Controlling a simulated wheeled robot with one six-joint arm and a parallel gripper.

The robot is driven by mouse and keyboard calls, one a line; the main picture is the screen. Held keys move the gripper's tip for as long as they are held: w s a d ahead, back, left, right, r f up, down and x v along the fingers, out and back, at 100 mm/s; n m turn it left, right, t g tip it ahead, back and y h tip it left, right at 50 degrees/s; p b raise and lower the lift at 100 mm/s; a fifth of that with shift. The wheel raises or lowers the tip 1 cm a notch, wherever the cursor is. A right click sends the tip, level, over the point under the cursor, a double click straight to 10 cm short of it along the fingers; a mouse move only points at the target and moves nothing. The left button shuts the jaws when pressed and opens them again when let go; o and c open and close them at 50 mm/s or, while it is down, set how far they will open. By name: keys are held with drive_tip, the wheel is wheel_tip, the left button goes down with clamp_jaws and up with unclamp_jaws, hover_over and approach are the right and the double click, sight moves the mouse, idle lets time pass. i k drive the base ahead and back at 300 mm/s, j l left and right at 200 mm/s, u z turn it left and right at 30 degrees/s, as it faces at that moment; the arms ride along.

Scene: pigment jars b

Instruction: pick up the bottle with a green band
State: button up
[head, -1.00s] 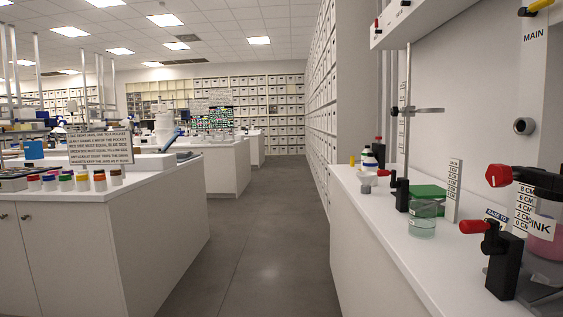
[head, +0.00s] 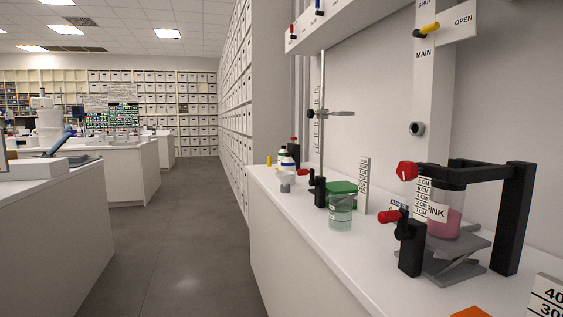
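A small group of bottles stands at the far end of the right-hand bench. One small white bottle (head: 287,164) there shows a dark blue band. My gripper is not in view.
The grey aisle floor (head: 180,235) is clear.

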sight(282, 152)
drive_tip(key=i+j+u, duration=0.1)
drive_tip(key=i+u, duration=0.4)
drive_tip(key=i, duration=1.25)
drive_tip(key=i+z, duration=0.1)
drive_tip(key=i, duration=0.75)
drive_tip(key=i+j+z, duration=0.15)
drive_tip(key=i, duration=0.65)
drive_tip(key=i+j+z, duration=0.2)
drive_tip(key=i+z, duration=0.3)
drive_tip(key=i+j+z, duration=0.95)
drive_tip(key=k, duration=0.1)
